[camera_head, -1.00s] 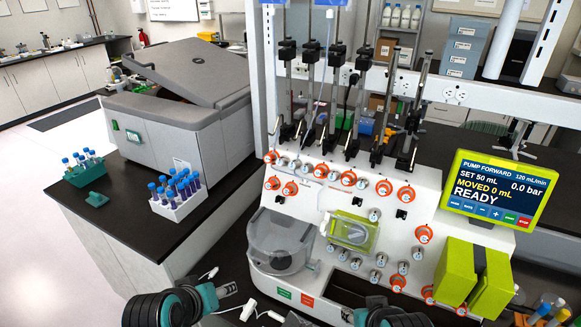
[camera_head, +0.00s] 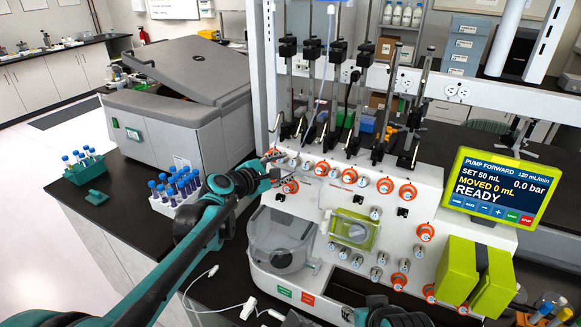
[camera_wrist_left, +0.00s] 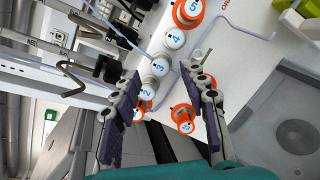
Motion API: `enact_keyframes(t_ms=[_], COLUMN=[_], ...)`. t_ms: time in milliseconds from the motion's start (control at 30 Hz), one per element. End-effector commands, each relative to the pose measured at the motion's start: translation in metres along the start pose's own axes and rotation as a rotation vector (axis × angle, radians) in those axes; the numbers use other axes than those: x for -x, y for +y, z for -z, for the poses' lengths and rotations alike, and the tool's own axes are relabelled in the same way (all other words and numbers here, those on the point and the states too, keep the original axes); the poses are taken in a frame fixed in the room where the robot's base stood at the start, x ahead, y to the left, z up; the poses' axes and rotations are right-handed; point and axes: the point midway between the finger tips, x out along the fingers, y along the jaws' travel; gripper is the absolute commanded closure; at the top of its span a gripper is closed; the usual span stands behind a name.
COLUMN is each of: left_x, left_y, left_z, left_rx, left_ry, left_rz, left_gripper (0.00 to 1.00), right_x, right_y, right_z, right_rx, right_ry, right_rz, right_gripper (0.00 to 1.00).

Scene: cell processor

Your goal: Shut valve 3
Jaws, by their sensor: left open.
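Valve 3 is a white knob marked "3" (camera_wrist_left: 160,66) between the knobs marked 4 (camera_wrist_left: 175,38) and 2 (camera_wrist_left: 147,93) in the left wrist view. In the head view valve 3 (camera_head: 295,163) is a small pale knob in the machine's upper valve row. My left gripper (camera_head: 277,168) is at the left end of this row, open and empty. In the left wrist view its fingers (camera_wrist_left: 163,82) are spread to either side of the valve row, with valve 3 beyond them and not gripped.
The knob marked 5 (camera_wrist_left: 193,8) has an orange ring, and another orange-ringed knob (camera_wrist_left: 184,119) lies near one finger. Vertical rods (camera_head: 312,95) rise behind the valves. A clear cup (camera_head: 281,243) and a blue-capped tube rack (camera_head: 172,197) are below and left.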

Motion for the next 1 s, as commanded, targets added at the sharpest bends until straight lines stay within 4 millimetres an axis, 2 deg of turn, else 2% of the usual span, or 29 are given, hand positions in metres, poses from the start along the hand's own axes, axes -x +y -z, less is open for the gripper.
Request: enact_keyframes(t_ms=[33, 200, 333, 567, 633, 733, 767, 1000], left_x=[-0.010, -0.031, -0.037, -0.038, -0.038, -0.038, -0.038, -0.038], left_y=[-0.002, -0.001, -0.001, 0.000, 0.000, 0.000, 0.000, 0.000], left_z=[0.001, 0.001, 0.000, 0.000, 0.000, 0.000, 0.000, 0.000], left_rx=[-0.001, -0.002, -0.003, -0.003, -0.003, -0.003, -0.003, -0.009], left_ry=[-0.001, 0.000, 0.001, 0.001, 0.001, 0.001, 0.001, 0.001], left_rz=[0.001, 0.001, 0.001, 0.001, 0.001, 0.001, 0.001, 0.002], left_gripper=[0.56, 0.56, 0.56, 0.56, 0.70, 0.96, 1.00, 1.00], right_x=[-0.004, -0.007, -0.008, -0.008, -0.008, -0.008, -0.008, -0.007], right_y=[0.000, 0.000, 0.000, 0.000, 0.000, 0.000, 0.000, 0.000], right_z=[-0.003, -0.005, -0.006, -0.006, -0.006, -0.006, -0.006, -0.005], right_rx=[0.000, 0.000, 0.000, 0.000, 0.000, 0.000, 0.000, 0.000], right_ry=[0.000, 0.000, 0.000, 0.000, 0.000, 0.000, 0.000, 0.000], right_rz=[0.000, 0.000, 0.000, 0.000, 0.000, 0.000, 0.000, 0.000], right_gripper=[0.60, 0.60, 0.60, 0.60, 0.60, 0.60, 0.60, 0.60])
